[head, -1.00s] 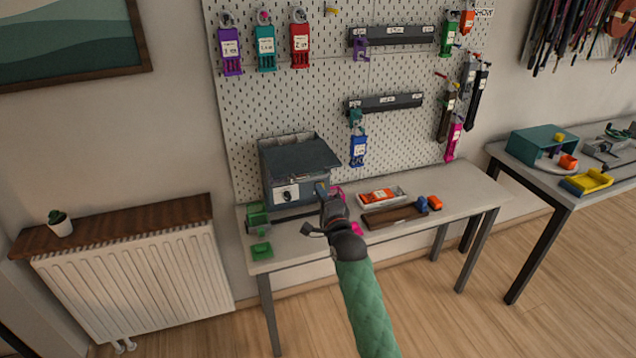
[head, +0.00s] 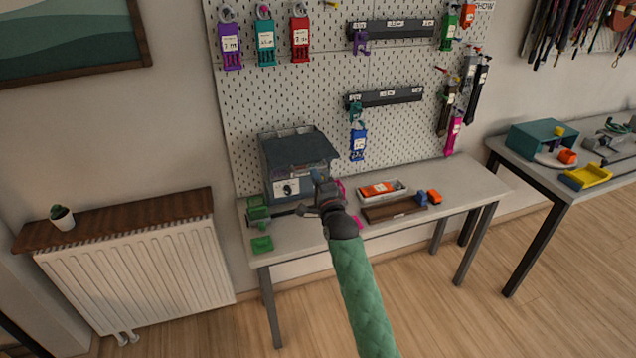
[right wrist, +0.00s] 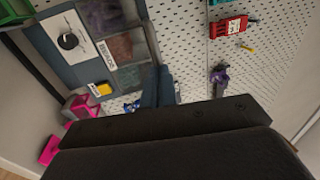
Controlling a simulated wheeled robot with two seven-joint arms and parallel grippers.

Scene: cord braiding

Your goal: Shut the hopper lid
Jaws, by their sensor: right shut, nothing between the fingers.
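The hopper (head: 285,188) is a blue-grey box with a dial plate on its front, at the left end of the work table, against the pegboard. Its dark lid (head: 300,151) is tilted, its near edge overhanging the front, with the coloured contents showing below that edge. My right gripper (head: 318,180) is shut and empty, in front of the hopper's right side and below the lid; contact cannot be told. In the right wrist view the shut fingers (right wrist: 158,88) point past the hopper front (right wrist: 72,42) and its windows. My left gripper is out of view.
The work table (head: 470,190) holds a white tray (head: 396,196) with an orange item, a brown tray (head: 385,214), and green pieces (head: 262,244) at left. Coloured tags hang on the pegboard (head: 295,95). A radiator (head: 130,280) stands left. Open floor lies in front.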

